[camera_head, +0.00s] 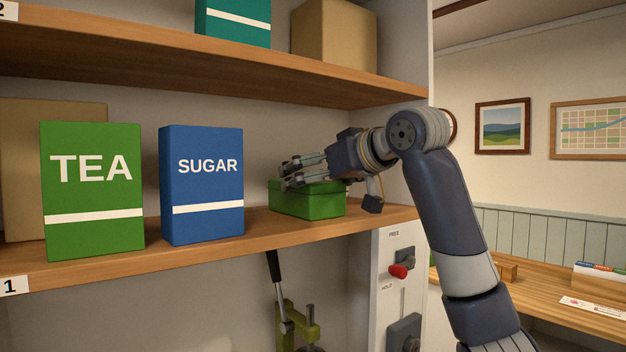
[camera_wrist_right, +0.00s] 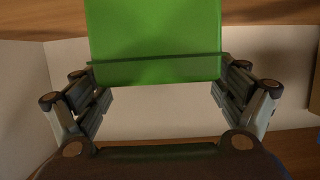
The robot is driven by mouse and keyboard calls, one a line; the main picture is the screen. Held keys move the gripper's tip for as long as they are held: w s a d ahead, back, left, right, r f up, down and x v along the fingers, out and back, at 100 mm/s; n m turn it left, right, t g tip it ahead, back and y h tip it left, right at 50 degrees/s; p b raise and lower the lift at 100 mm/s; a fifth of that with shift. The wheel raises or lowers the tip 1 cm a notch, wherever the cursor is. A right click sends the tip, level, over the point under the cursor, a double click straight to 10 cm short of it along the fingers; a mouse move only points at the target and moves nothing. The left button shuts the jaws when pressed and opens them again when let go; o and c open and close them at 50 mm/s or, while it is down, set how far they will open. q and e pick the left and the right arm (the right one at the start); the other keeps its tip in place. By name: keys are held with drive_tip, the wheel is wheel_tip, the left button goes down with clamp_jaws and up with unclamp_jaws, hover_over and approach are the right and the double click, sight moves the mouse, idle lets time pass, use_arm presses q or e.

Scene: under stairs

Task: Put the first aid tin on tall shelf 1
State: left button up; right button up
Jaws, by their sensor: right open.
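A green tin (camera_head: 308,203), which looks like the first aid tin, rests on the wooden shelf marked 1 (camera_head: 190,253), near its right end. No label shows on it. My right gripper (camera_head: 290,172) reaches in from the right, with its fingers pointing left over the top of the tin. In the right wrist view the green tin (camera_wrist_right: 155,35) lies ahead between the spread fingers of the right gripper (camera_wrist_right: 160,72), with a gap visible below it. Whether a finger touches the tin I cannot tell. My left gripper is not in view.
A green TEA box (camera_head: 93,210) and a blue SUGAR box (camera_head: 202,222) stand left of the tin. A cardboard box (camera_head: 25,180) stands behind TEA. The upper shelf (camera_head: 200,62) hangs above the arm. A panel with a red knob (camera_head: 398,271) is below.

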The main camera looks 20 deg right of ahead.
drive_tip(key=b+v, duration=0.3)
drive_tip(key=v, duration=0.8)
drive_tip(key=shift+s+r+b, duration=0.2)
drive_tip(key=shift+s+b, duration=0.1)
drive_tip(key=shift+b, duration=0.05)
drive_tip(key=shift+d, duration=0.1)
